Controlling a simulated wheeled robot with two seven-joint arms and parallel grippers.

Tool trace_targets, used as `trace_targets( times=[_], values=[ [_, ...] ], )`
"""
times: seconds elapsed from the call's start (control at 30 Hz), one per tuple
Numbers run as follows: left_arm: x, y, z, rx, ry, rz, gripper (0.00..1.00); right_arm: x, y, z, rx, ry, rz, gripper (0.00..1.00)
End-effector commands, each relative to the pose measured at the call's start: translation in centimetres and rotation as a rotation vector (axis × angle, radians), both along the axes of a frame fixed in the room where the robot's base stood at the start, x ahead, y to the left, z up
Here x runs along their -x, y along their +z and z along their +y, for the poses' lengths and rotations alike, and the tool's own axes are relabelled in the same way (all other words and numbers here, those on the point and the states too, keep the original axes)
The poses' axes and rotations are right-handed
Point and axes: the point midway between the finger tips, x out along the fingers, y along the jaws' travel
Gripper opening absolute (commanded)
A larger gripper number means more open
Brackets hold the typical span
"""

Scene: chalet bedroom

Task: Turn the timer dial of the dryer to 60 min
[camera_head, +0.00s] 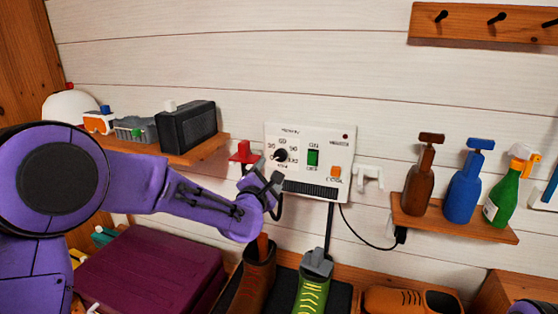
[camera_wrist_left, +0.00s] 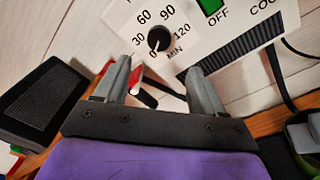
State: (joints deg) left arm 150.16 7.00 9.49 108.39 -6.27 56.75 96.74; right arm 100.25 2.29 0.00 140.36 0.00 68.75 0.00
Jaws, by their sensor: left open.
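The dryer (camera_head: 338,141) is a white wall box with a black timer dial (camera_head: 281,156) on its left, a green switch (camera_head: 313,157) and an orange COOL button (camera_head: 335,172). In the left wrist view the timer dial (camera_wrist_left: 159,39) is ringed by 0, 30, 60, 90, 120 and MIN; its white mark appears to point toward 0. My left gripper (camera_head: 263,182) is open and empty just below and left of the dial, apart from it. Its two fingers (camera_wrist_left: 162,88) are spread below the dial in the wrist view. My right gripper is not in view.
A red hook (camera_head: 243,152) sits close left of the dryer, near my left gripper; a white hook (camera_head: 368,177) is on the right. A shelf (camera_head: 205,151) with a black speaker (camera_head: 187,126) is left. Bottles stand on the right shelf (camera_head: 455,225).

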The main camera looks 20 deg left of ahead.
Motion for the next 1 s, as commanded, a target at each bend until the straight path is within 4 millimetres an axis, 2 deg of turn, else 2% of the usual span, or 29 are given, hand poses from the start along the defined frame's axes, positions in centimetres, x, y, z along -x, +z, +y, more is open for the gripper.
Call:
trace_targets(
  times=[0.07,0.3,0.5,0.67,0.9,0.97,1.0],
  values=[
    [-0.8,0.7,0.0,0.013,-0.002,-0.008,0.7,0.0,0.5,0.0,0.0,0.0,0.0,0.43],
    [-6.0,0.7,0.1,0.009,-0.002,-0.004,0.7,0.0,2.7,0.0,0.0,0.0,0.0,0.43],
    [-9.3,0.5,0.2,0.008,-0.001,-0.004,0.7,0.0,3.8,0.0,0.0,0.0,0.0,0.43],
    [-10.3,0.3,0.3,0.011,-0.001,-0.004,0.7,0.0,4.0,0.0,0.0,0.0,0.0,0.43],
    [-10.4,0.3,0.3,0.01,-0.001,-0.004,0.7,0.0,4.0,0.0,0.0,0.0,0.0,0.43],
    [-10.4,0.2,0.3,0.01,-0.001,-0.004,0.5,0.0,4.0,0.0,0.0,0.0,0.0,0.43],
    [-10.4,0.2,0.3,0.01,-0.001,-0.004,0.37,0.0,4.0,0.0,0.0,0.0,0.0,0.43]
  ],
)
